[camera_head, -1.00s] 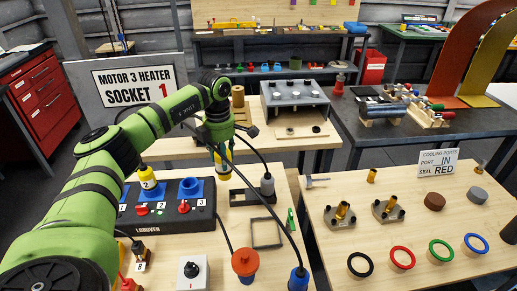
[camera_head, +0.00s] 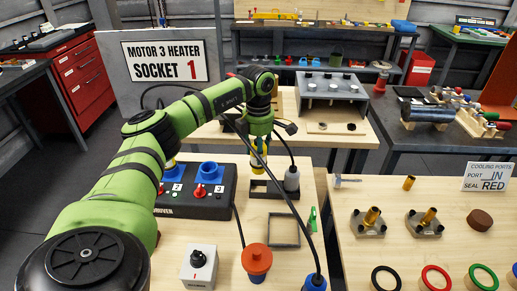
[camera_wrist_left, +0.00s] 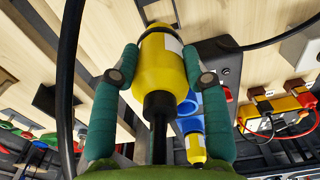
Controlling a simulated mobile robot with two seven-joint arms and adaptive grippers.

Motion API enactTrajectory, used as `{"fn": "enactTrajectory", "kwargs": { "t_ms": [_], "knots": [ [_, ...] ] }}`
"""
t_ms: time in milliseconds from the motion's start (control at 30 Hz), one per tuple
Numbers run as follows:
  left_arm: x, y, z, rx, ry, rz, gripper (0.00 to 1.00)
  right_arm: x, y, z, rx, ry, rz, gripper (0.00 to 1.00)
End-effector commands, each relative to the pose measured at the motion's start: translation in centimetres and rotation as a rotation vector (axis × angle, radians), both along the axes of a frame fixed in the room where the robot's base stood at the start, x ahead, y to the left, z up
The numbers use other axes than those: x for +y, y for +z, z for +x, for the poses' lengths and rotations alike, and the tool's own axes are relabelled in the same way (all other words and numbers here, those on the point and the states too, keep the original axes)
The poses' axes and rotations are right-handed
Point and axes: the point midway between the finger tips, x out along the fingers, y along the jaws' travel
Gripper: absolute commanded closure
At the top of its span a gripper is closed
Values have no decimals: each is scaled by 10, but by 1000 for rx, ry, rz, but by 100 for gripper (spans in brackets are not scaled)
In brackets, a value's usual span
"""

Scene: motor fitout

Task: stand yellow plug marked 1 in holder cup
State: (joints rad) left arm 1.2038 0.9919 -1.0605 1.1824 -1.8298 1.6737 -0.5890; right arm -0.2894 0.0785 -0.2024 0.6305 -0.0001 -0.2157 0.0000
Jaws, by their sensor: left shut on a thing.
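My left gripper (camera_head: 258,146) is shut on a yellow plug (camera_head: 258,166). The plug hangs above a dark rectangular frame (camera_head: 262,194) on the near bench. In the left wrist view, the gripper's teal fingers (camera_wrist_left: 160,62) flank the yellow plug (camera_wrist_left: 160,75), whose black collar and cable run toward the wrist. A white label shows on it, but its number cannot be read. Which thing is the holder cup is unclear; the plug's lower end and what lies right under it are partly hidden. My right gripper is not in view.
A grey plug (camera_head: 291,179) stands beside the frame, close to the held plug. The black socket box with blue sockets (camera_head: 209,171) is to the left. Black cables hang around.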

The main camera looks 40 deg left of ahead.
Motion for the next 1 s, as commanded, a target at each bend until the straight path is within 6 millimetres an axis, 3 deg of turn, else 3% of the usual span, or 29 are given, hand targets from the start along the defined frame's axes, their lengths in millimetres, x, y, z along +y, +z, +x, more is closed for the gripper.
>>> {"fn": "enactTrajectory", "kwargs": {
  "t_ms": [500,1000],
  "knots": [
    [0,-50,0,0,0,0,92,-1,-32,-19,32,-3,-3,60],
    [0,-58,0,1,0,1,92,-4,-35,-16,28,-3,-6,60]
  ]
}}
